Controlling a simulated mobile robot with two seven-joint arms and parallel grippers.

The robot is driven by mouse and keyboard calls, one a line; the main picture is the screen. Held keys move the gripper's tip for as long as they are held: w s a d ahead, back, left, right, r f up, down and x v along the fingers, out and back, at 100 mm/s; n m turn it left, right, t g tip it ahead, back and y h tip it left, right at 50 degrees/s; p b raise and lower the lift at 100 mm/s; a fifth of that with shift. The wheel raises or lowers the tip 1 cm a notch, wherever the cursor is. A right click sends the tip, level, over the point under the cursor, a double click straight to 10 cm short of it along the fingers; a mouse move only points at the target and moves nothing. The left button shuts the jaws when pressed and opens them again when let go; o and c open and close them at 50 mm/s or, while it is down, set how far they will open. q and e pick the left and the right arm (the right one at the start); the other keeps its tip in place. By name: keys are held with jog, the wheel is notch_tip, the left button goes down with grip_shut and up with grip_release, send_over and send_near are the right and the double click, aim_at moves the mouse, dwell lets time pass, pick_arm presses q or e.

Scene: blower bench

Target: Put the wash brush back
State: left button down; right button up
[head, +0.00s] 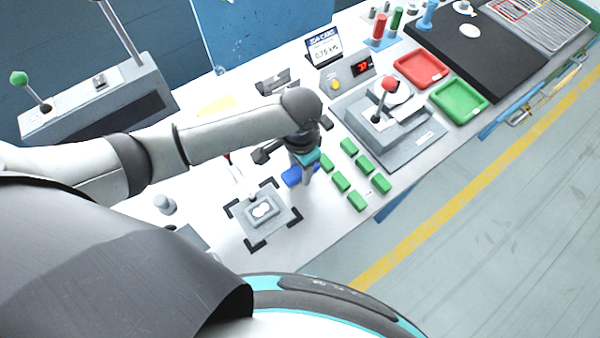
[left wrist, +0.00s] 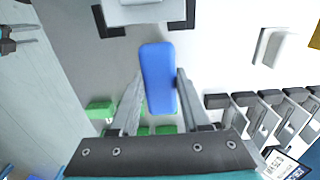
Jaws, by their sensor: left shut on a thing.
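The wash brush seems to be the blue oblong piece (head: 291,176), as no bristles can be made out. My left gripper (head: 307,180) points down over the bench and is shut on it. In the left wrist view the blue piece (left wrist: 158,75) lies between the two grey fingers of my left gripper (left wrist: 157,100). Its far end sticks out past the fingertips. What looks like my right gripper (left wrist: 24,37) shows at the left edge of the left wrist view, small, with two fingers apart.
A grey fixture plate (head: 281,219) lies inside black corner marks, close left of my left gripper. Several green blocks (head: 348,146) lie close to its right. A lever box (head: 372,139), a red tray (head: 421,70) and a green tray (head: 458,101) stand farther right.

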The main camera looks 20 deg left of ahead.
aim_at(300, 169)
pick_arm(q)
notch_tip(300, 169, down, 2)
jog(key=shift+f, duration=0.25)
jog(key=shift+f, duration=0.2)
jog(key=shift+c, duration=1.9)
grip_release()
notch_tip(300, 169, up, 12)
jog(key=p, duration=0.2)
jog(key=shift+r+p, duration=0.2)
jog(key=shift+p, duration=0.1)
